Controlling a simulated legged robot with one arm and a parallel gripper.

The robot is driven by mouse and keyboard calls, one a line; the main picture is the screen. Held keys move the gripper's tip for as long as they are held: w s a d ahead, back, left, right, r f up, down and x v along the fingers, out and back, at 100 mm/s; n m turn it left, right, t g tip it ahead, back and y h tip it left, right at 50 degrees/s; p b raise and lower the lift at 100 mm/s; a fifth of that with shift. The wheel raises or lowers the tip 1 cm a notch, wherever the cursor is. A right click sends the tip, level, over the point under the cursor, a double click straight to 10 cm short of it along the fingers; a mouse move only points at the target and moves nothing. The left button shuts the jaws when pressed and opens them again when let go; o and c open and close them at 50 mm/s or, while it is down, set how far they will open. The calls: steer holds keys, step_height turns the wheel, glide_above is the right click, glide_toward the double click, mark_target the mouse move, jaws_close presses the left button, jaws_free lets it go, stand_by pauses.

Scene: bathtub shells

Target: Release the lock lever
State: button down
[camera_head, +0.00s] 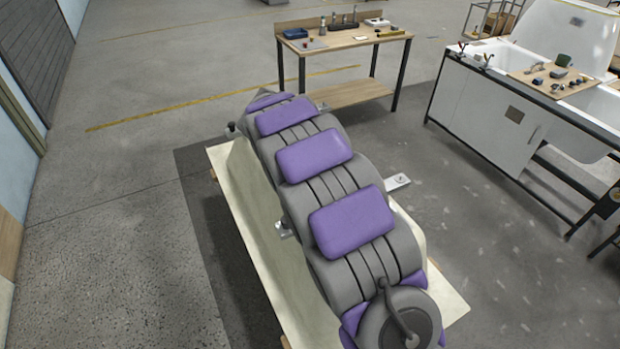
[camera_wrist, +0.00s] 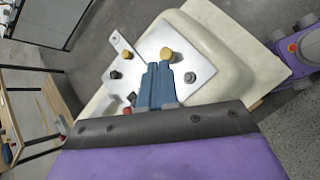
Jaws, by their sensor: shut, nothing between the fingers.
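A cream bathtub shell (camera_head: 258,235) lies under my arm in the head view, mostly covered by it. In the wrist view the shell (camera_wrist: 235,60) carries a pale metal plate (camera_wrist: 203,58) with several small knobs. A yellow knob (camera_wrist: 166,54) shows just beyond my fingertips. A black knob (camera_wrist: 115,74) is at the left and a grey knob (camera_wrist: 190,77) at the right. I cannot tell which part is the lock lever. My gripper (camera_wrist: 159,69), with blue fingers, is shut and empty over the plate; contact cannot be told. It is hidden in the head view.
A wooden workbench (camera_head: 330,42) with small items stands behind the shell. At the right is a white tub unit (camera_head: 488,103) with a board (camera_head: 553,80) of fittings across it. A metal tab (camera_head: 397,181) sticks out right of my arm. The floor at left is clear.

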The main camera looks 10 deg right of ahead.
steer(key=w+a+f+n+t+h, duration=0.1)
steer(key=w+a+f+n+t, duration=0.15)
steer(key=w+f+n, duration=0.45)
steer(key=w+a+f+n+t, duration=0.3)
steer(key=w+a+f, duration=0.75)
steer(key=f, duration=0.25)
steer(key=shift+g, duration=0.35)
steer(key=x, duration=0.3)
steer(key=d+r+b+x, duration=0.1)
steer(key=x, duration=0.6)
steer(key=shift+s+d+r+b, duration=0.15)
steer(key=shift+s+r+b, duration=0.05)
steer(key=shift+b, duration=0.1)
steer(key=shift+w+d+r+h, duration=0.3)
steer(key=shift+w+d+r, duration=0.05)
steer(key=shift+w+d, duration=0.2)
